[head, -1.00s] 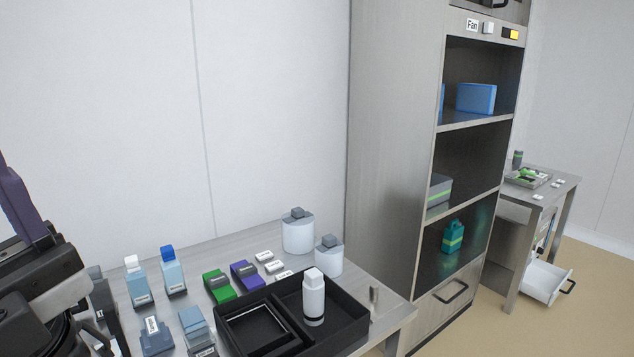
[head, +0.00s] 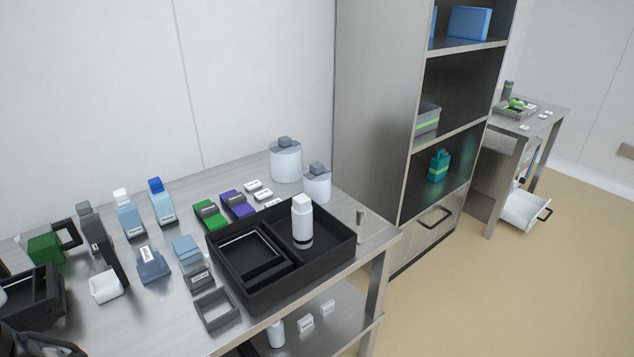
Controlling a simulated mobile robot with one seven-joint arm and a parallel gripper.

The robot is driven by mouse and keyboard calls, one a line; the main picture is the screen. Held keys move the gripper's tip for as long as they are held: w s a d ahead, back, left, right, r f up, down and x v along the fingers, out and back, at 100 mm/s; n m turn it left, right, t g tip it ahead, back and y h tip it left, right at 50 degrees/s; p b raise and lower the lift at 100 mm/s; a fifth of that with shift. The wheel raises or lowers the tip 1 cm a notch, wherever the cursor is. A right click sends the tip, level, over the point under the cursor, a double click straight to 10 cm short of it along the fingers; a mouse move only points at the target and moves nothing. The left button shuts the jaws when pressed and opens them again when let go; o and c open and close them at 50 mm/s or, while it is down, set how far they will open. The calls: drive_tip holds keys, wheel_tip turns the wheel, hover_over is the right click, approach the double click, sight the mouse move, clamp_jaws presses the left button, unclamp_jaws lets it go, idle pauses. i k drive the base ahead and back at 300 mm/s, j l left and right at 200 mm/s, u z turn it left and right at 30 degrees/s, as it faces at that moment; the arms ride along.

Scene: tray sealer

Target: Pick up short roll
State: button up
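Two white rolls with grey knobs on top stand upright at the back right of the near table. The larger roll (head: 286,163) is behind and to the left. The smaller, shorter roll (head: 317,186) stands in front of it to the right, near the black tray; it looks like the short roll. Both stand free with nothing gripping them. My gripper's fingers cannot be made out; only a dark part, seemingly of my arm, shows at the bottom left corner, far from the rolls.
A black tray (head: 338,252) holds a white bottle (head: 302,222) and an inner frame. Green (head: 210,215) and purple (head: 238,206) blocks, small white labelled pieces and light-blue bottles (head: 128,217) crowd the table. A small peg (head: 360,217) stands near its right edge. A tall shelf cabinet (head: 375,120) rises behind.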

sight(316, 180)
drive_tip(key=i+l+u, duration=0.1)
drive_tip(key=u, duration=0.35)
drive_tip(key=l+u, duration=0.2)
drive_tip(key=u, duration=0.2)
drive_tip(key=l+u, duration=0.25)
drive_tip(key=l, duration=0.25)
drive_tip(key=i+l+u, duration=0.1)
drive_tip(key=l+u, duration=0.2)
drive_tip(key=l, duration=0.2)
drive_tip(key=l+u, duration=0.1)
drive_tip(key=l, duration=0.95)
drive_tip(key=k+l+u, duration=0.1)
drive_tip(key=l, duration=0.9)
drive_tip(key=i+l, duration=0.15)
drive_tip(key=i, duration=0.35)
